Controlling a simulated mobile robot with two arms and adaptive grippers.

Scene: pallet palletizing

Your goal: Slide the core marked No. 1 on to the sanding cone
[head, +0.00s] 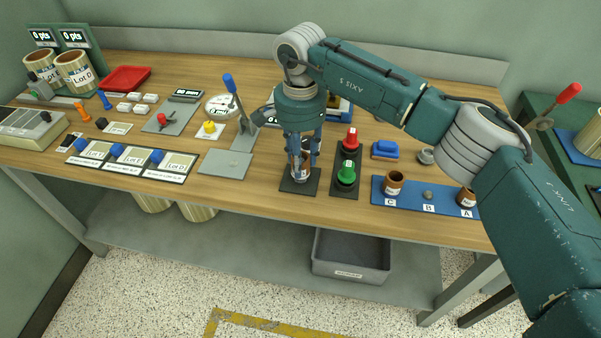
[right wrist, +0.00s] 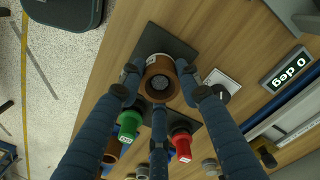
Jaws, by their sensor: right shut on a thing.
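The brown core (right wrist: 172,72) sits between the fingers of my right gripper (right wrist: 160,88), which is shut on it. A pale patch shows on its side, but I cannot read a number. A grey round form (right wrist: 160,85) with a dark middle shows inside its bore, perhaps the sanding cone; I cannot tell how far down the core is. Below is a black square plate (head: 299,186). In the head view my right gripper (head: 301,165) points straight down over this plate and mostly hides the core. My left gripper is not in view.
A blue rack (head: 410,200) holds brown cores at C (head: 394,183) and A (head: 466,197); B shows only a grey peg. A lever stand (head: 241,135) is to the left.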

